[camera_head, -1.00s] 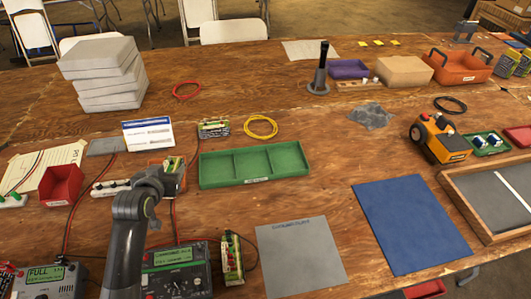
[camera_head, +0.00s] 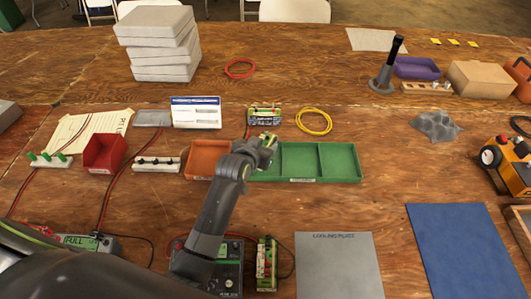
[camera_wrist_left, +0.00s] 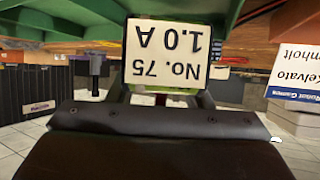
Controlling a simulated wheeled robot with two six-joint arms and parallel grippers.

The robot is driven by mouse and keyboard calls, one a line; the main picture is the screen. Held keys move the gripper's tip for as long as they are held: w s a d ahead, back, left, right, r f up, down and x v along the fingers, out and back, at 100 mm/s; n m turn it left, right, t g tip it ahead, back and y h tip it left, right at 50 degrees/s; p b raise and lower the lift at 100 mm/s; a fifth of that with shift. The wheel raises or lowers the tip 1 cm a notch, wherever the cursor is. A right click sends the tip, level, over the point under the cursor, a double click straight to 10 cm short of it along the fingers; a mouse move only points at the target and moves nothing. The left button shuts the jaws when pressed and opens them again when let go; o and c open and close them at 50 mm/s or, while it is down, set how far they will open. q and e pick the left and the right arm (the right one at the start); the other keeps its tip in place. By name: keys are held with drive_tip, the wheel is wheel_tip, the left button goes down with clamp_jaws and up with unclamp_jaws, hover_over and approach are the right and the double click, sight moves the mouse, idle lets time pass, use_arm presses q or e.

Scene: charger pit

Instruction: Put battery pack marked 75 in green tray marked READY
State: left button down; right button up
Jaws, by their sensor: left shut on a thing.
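My left gripper (camera_head: 267,142) is shut on the battery pack marked No. 75, 1.0 A, whose white label (camera_wrist_left: 166,53) shows upside down in the left wrist view. In the head view only a small part of the pack shows at the jaws. The green tray (camera_head: 325,181) has compartments side by side. My gripper is over its left end and hides part of the left compartment. The middle and right compartments look empty. The tray's front label is too small to read. Whether the pack touches the tray, I cannot tell. My right gripper is not in view.
An orange tray (camera_head: 203,146) adjoins the green tray's left side. Another battery pack (camera_head: 264,116) stands behind the green tray, beside a yellow cable coil (camera_head: 314,121). Another pack (camera_head: 266,268) stands by the charger (camera_head: 229,270). A grey cooling plate (camera_head: 338,266) lies in front.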

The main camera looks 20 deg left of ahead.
use_arm(q)
drive_tip(key=shift+f, duration=1.6)
drive_tip(key=shift+f, duration=0.15)
drive_tip(key=c, duration=0.7)
unclamp_jaws()
drive_tip(key=v, duration=1.2)
